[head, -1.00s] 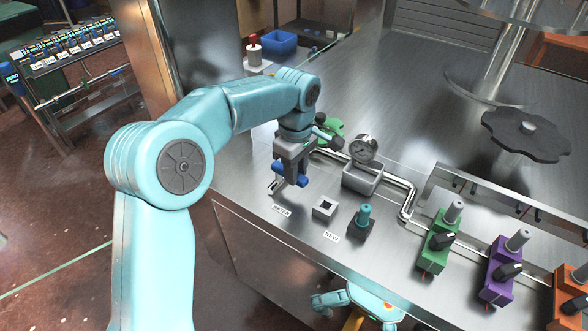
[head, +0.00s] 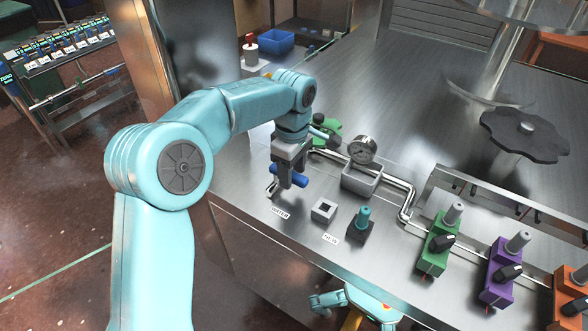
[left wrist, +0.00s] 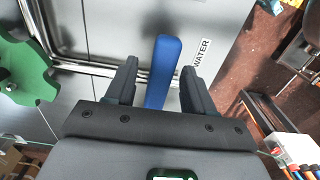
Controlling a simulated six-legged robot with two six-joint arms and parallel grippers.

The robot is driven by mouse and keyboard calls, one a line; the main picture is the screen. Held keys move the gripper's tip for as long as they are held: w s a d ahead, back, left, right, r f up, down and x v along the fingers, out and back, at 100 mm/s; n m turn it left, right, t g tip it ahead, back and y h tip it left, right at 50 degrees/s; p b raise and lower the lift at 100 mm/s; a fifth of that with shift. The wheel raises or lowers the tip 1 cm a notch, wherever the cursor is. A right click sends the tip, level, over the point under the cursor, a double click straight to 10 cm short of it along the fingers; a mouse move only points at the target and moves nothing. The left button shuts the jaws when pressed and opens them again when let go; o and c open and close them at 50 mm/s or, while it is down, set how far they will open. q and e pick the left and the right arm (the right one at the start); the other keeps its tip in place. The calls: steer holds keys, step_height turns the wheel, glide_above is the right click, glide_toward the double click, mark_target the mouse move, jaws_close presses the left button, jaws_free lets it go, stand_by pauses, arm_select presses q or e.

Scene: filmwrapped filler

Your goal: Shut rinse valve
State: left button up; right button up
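A blue lever handle (head: 293,178) stands at the near left of the steel counter, behind the "WATER" label (head: 280,213). In the left wrist view the blue lever (left wrist: 165,75) lies between the two fingers, with the label beside it. My left gripper (head: 287,181) points down over the lever. Its fingers (left wrist: 158,85) are apart, one on each side of the lever, with a gap visible on the left side. Contact on the right side cannot be told. The lever's base is hidden by the gripper.
A green knob (head: 327,133) and a pressure gauge (head: 363,150) sit on the pipe behind the gripper. A grey square socket (head: 324,209) and a teal-topped valve (head: 363,219) stand to the right. Green (head: 438,242) and purple (head: 502,270) valves stand further right.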

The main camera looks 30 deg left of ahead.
mark_target(293, 174)
arm_select(q)
steer(key=shift+d+r, duration=0.25)
steer(key=shift+d, duration=0.1)
steer(key=shift+d+r, duration=0.1)
steer(key=shift+r, duration=0.25)
step_height(293, 174, up, 15)
steer(key=p, duration=0.2)
steer(key=shift+a+r+p, duration=0.15)
steer(key=shift+a+p, duration=0.1)
steer(key=shift+p, duration=0.1)
steer(key=shift+w+a, duration=0.1)
steer(key=shift+s, duration=0.2)
